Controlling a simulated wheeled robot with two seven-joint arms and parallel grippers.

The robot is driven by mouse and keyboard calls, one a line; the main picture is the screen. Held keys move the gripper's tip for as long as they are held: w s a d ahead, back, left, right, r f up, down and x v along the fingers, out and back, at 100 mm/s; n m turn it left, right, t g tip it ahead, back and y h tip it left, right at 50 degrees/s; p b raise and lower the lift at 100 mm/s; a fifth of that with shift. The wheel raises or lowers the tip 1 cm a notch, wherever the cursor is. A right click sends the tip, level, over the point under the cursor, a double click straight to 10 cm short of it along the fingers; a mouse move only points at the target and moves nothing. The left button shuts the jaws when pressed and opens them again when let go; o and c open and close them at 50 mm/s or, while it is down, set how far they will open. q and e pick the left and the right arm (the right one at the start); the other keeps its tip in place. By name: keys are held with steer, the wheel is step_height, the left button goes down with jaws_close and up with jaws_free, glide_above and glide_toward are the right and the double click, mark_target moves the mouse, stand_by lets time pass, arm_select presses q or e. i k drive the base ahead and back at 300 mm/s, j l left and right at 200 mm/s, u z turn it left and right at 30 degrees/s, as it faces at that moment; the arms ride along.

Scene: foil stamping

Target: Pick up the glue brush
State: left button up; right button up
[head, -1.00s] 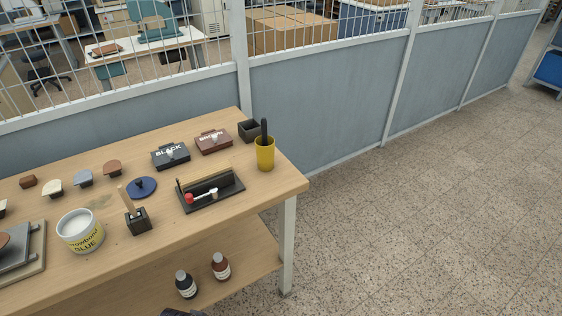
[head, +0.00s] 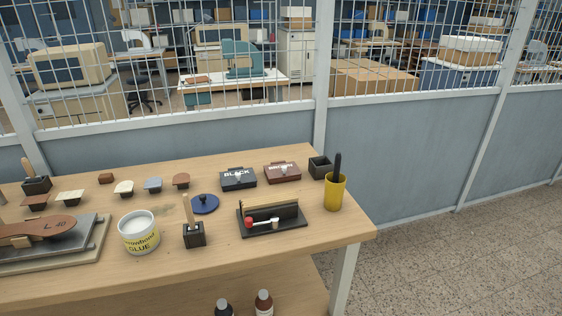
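A wooden handle (head: 188,208) stands tilted in a small black holder (head: 195,235) on the wooden table, just right of the white glue tub (head: 139,238) with its yellow label. This looks like the glue brush; its lower end is hidden in the holder. A second wooden handle (head: 28,169) leans in another black holder (head: 37,185) at the far left of the table. I cannot tell for certain which is the glue brush. Neither of my grippers shows in the head view.
The table (head: 105,277) also bears a blue round pad (head: 204,204), a black tray (head: 272,222), a yellow cup (head: 335,192), black (head: 238,180) and brown (head: 282,173) boxes, and a press plate (head: 60,255) at left. Bottles (head: 264,302) stand below. A mesh-topped partition (head: 240,125) runs behind.

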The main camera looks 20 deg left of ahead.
mark_target(189, 210)
steer(key=u, duration=1.75)
steer(key=i+j, duration=0.2)
steer(key=i, duration=0.15)
steer(key=i+j, duration=0.2)
steer(key=i, duration=0.15)
